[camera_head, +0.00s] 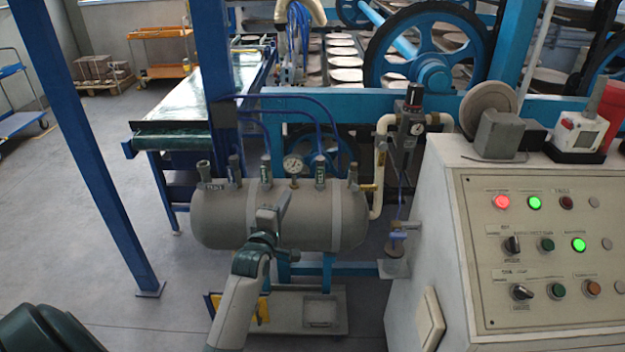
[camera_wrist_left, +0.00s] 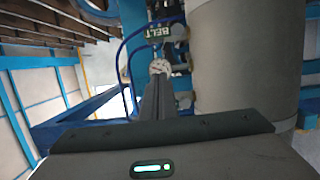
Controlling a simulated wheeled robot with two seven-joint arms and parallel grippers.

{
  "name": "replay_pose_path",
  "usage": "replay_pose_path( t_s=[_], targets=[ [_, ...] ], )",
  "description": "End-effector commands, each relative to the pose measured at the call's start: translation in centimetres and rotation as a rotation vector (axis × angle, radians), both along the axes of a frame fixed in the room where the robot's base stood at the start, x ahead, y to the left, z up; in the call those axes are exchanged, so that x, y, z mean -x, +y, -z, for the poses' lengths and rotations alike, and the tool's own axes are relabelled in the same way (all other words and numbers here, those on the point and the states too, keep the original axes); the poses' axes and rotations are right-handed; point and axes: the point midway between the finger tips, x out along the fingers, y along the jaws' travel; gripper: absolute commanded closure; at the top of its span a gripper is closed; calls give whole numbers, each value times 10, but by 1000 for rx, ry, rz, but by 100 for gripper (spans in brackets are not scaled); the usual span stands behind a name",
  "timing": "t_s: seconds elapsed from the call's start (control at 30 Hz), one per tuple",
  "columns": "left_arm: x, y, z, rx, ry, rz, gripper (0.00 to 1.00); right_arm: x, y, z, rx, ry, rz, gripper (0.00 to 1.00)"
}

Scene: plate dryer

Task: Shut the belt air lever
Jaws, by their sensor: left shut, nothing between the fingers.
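The belt air valve, with a green tag reading BELT (camera_wrist_left: 158,32), is beyond the pressure gauge in the left wrist view. It appears to be the green-tagged valve (camera_head: 320,170) just right of the gauge on top of the grey air tank (camera_head: 340,222) in the head view. Its lever is too small to make out, so I cannot tell its position. My left gripper (camera_head: 284,193) is shut and empty in front of the tank's top, below and left of the gauge. Its closed fingers (camera_wrist_left: 158,92) point toward the gauge in the wrist view. My right gripper is not in view.
The pressure gauge (camera_head: 293,165) stands close to my fingertips, between neighbouring valves (camera_head: 266,168). Blue hoses (camera_head: 300,100) rise behind. A cream pipe (camera_head: 379,165) and regulator (camera_head: 408,125) stand right of the tank. The control panel (camera_head: 545,245) fills the right side. Floor at left is open.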

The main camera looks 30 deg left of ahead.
Motion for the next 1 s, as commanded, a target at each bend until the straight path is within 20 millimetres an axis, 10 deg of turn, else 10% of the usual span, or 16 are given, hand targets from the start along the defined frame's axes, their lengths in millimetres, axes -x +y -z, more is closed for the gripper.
replay_pose_path(
  t_s=[0.37,1.0],
  targets=[
    [-12,4,-1,-1,1,0,100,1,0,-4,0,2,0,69],
    [-95,30,-2,-2,1,0,100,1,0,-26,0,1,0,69]
  ],
)
